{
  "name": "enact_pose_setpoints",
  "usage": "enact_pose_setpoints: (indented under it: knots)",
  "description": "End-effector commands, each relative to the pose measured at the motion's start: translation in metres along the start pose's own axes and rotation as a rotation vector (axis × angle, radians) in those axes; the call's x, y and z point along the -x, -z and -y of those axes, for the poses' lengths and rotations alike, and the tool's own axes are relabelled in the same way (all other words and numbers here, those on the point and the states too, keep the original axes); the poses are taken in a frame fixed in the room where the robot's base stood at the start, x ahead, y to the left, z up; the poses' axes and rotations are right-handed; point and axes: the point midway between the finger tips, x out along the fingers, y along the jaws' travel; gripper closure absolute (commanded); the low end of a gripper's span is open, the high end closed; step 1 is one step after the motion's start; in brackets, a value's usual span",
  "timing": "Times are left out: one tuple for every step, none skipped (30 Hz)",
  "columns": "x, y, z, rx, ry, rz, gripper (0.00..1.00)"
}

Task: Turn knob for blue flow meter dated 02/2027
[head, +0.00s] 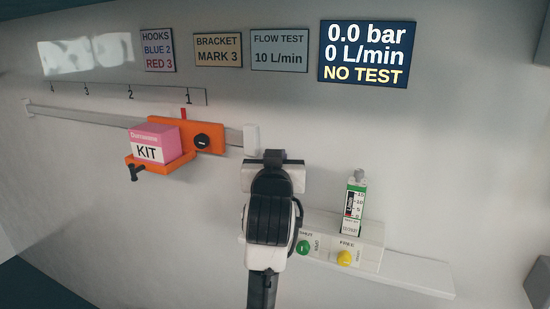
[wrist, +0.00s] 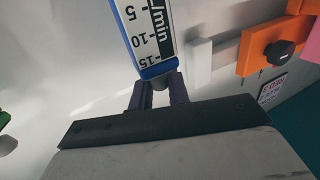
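The blue flow meter (wrist: 148,38), white-faced with a blue border and marks 5, 10 and 15, shows in the wrist view. My gripper (wrist: 161,88) has its two dark fingers close together on the grey fitting at the meter's 15 end and seems shut on it. In the head view my gripper (head: 274,160) hides this meter. Its date and lower end are out of view, so I cannot tell whether it is seated. On the pale base a green knob (head: 303,247) is marked SHUT and OPEN. A yellow knob (head: 344,258) is beside it, under the word FREE.
A green flow meter (head: 355,207) stands upright on the base (head: 372,250), right of my arm. An orange bracket (head: 208,137) with a pink KIT box (head: 152,146) is on the rail to the left. A wall display (head: 366,53) reads 0.0 bar, 0 L/min, NO TEST.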

Motion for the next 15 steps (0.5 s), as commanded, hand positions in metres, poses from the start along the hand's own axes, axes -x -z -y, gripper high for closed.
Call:
enact_pose_setpoints:
  knots:
    - [0.0000,0.0001,0.0000,0.000,0.000,0.000,0.76]
    - [0.0000,0.0001,0.0000,0.000,0.000,0.000,0.72]
    - [0.0000,0.0001,0.0000,0.000,0.000,0.000,0.67]
    - [0.0000,0.0001,0.0000,0.000,0.000,0.000,0.64]
    - [-0.0001,0.0000,0.0001,0.000,0.000,0.000,0.64]
    - [-0.0001,0.0000,0.0001,0.000,0.000,0.000,0.64]
    - [-0.0001,0.0000,0.0001,0.000,0.000,0.000,0.64]
    - [-0.0001,0.0000,0.0001,0.000,0.000,0.000,0.64]
    - [-0.0001,0.0000,0.0001,0.000,0.000,0.000,0.64]
    - [-0.0001,0.0000,0.0001,0.000,0.000,0.000,0.64]
    - [0.0000,0.0000,0.0001,0.000,0.000,0.000,0.64]
    - [0.0006,-0.0001,0.0001,0.000,0.000,0.000,0.64]
    - [0.0016,-0.0002,0.0001,0.000,0.000,0.000,0.64]
    - [0.0032,-0.0003,0.0001,0.000,0.000,-0.001,0.64]
    - [0.0063,-0.0004,0.0001,0.000,0.000,-0.001,0.64]
